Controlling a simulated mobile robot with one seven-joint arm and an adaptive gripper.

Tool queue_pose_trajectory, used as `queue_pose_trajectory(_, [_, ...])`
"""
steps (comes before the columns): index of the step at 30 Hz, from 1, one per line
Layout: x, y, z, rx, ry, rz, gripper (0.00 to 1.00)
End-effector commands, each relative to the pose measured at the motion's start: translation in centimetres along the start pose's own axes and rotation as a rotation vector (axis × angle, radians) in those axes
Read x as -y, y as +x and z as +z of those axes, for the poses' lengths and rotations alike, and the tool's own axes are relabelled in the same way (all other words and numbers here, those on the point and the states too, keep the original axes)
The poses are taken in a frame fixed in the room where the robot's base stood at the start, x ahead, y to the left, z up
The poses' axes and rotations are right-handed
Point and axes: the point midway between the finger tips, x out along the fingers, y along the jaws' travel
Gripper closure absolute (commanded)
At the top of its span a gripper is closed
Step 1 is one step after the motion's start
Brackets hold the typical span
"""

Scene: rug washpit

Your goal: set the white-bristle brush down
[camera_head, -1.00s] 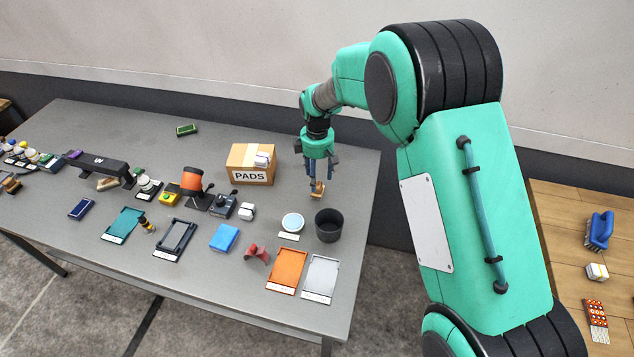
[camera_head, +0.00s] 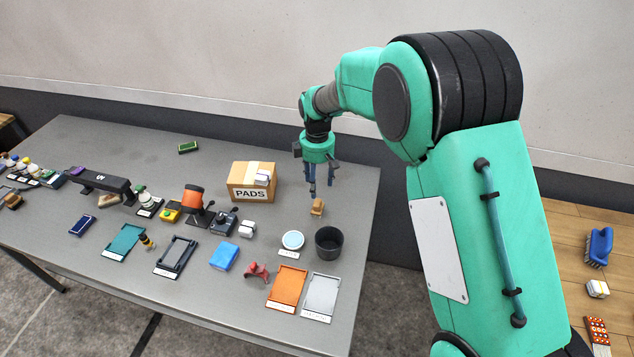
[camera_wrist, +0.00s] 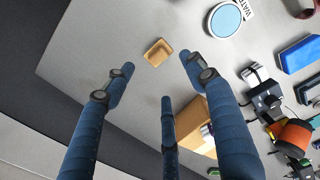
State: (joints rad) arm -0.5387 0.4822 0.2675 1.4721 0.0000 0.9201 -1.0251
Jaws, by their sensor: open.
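The brush (camera_head: 317,207) is a small tan wooden block on the grey table, behind the dark round pot. It also shows in the wrist view (camera_wrist: 157,52), apart from my fingers. Its white bristles cannot be made out. My gripper (camera_head: 319,188) is open and empty just above the brush, pointing down. In the wrist view its blue fingers (camera_wrist: 158,88) are spread, with bare table between them.
The dark pot (camera_head: 329,243) and a round white-and-blue dish (camera_head: 293,240) stand in front of the brush. The PADS box (camera_head: 250,184) is to its left. Orange (camera_head: 288,288) and grey (camera_head: 321,296) trays lie near the front edge. The table's right edge is close.

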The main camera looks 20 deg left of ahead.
Motion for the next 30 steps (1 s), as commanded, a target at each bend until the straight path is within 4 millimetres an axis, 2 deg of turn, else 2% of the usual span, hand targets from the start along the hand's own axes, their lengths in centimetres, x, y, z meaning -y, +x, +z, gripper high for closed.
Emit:
queue_pose_trajectory(12, [0.0, -0.1, 0.0, 0.0, 0.001, 0.001, 0.44])
queue_pose_trajectory(17, [0.0, -1.1, 0.8, -0.005, 0.022, 0.007, 0.44])
queue_pose_trajectory(23, [0.4, -4.8, 3.6, -0.019, 0.106, 0.031, 0.44])
queue_pose_trajectory(30, [2.1, -11.6, 9.5, -0.051, 0.276, 0.077, 0.44])
